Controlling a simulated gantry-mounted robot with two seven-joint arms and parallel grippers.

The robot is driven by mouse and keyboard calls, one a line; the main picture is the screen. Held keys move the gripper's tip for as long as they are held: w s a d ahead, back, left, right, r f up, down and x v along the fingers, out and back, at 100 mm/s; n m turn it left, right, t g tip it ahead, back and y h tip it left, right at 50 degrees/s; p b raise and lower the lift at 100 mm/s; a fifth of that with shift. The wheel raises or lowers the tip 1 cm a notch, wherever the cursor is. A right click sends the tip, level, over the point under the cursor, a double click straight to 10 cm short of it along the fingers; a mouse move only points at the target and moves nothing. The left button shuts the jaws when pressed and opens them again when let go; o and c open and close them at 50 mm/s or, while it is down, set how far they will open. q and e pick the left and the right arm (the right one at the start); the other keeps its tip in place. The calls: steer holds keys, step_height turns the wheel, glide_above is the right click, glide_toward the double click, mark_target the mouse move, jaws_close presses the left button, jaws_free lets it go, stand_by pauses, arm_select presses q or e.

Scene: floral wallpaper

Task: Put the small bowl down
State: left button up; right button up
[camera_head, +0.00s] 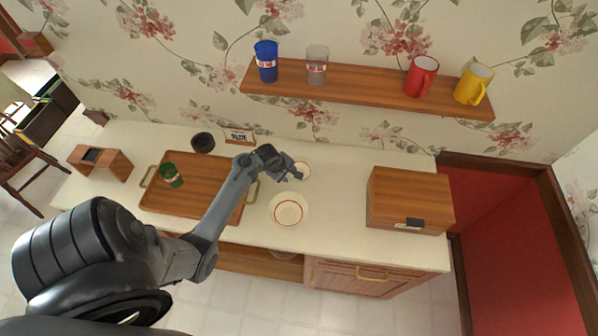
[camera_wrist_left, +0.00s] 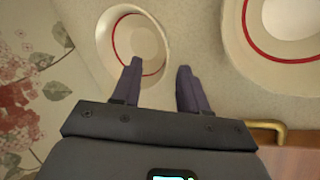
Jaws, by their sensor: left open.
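The small bowl (camera_head: 302,170) is white and stands on the counter behind a larger one, partly covered by my left gripper (camera_head: 291,173). In the left wrist view the small bowl (camera_wrist_left: 148,42) shows a red ring inside and sits upright. My left gripper (camera_wrist_left: 158,75) is open there, with one finger overlapping the bowl and the other beside its rim. Whether the fingers touch the bowl I cannot tell. The larger white bowl (camera_head: 288,209) with a red ring stands in front; it also shows in the left wrist view (camera_wrist_left: 262,20). My right gripper is not in view.
A wooden tray (camera_head: 222,211) with brass handles holds a green cup (camera_head: 171,175). A dark bowl (camera_head: 203,143) and a small sign (camera_head: 239,136) stand behind it. A wooden box (camera_head: 410,200) stands on the right. A wall shelf (camera_head: 345,86) holds several cups above.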

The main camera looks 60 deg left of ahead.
mark_target(289, 176)
arm_select(q)
steer(key=shift+s+b+x, duration=0.1)
steer(key=shift+b+x, duration=0.1)
steer(key=shift+x, duration=0.95)
steer(key=shift+s+b+x, duration=0.15)
steer(key=shift+x, duration=1)
steer(key=shift+f, duration=0.1)
jaws_close()
